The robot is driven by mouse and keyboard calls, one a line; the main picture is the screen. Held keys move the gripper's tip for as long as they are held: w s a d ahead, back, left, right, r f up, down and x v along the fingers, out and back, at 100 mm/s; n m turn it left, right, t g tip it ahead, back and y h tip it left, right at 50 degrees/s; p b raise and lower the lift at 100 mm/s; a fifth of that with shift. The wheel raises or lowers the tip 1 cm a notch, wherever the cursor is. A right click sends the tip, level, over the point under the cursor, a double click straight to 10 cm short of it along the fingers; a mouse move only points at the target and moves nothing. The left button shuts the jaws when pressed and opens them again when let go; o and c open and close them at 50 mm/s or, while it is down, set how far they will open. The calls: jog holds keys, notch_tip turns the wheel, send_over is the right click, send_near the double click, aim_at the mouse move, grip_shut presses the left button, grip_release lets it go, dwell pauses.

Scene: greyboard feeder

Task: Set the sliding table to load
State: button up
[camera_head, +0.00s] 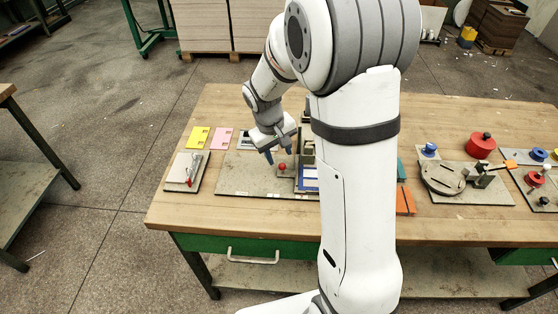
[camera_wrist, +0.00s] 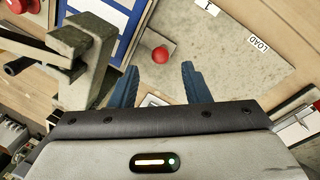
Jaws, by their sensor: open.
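The sliding table has a red ball knob (camera_head: 282,167) standing over the grey base board (camera_head: 235,177). The knob also shows in the wrist view (camera_wrist: 161,54). In the head view it is right of the board's middle, close to the grey upright and the blue-and-white part. A white label reading LOAD (camera_wrist: 258,43) lies on the board, to the right of the knob in the wrist view. My gripper (camera_head: 279,154) is above the board with its two blue fingers apart, empty. In the wrist view the knob shows between and beyond the fingertips (camera_wrist: 160,68); I see no contact.
A grey metal upright (camera_wrist: 88,50) stands close to my left finger in the wrist view. A blue-and-white part (camera_head: 309,178) is right of the knob. A small plate with a red-handled clamp (camera_head: 187,172) lies left of the board. Yellow (camera_head: 197,137) and pink (camera_head: 222,139) cards lie behind.

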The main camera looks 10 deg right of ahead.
aim_at(282, 164)
jog(key=shift+w+d+f, duration=0.1)
jog(key=shift+d+f, duration=0.1)
jog(key=shift+f, duration=1)
jog(key=shift+w+d+f, duration=0.1)
jog(key=shift+d+f, duration=0.1)
jog(key=shift+f, duration=0.95)
jog(key=shift+c, duration=0.2)
grip_shut()
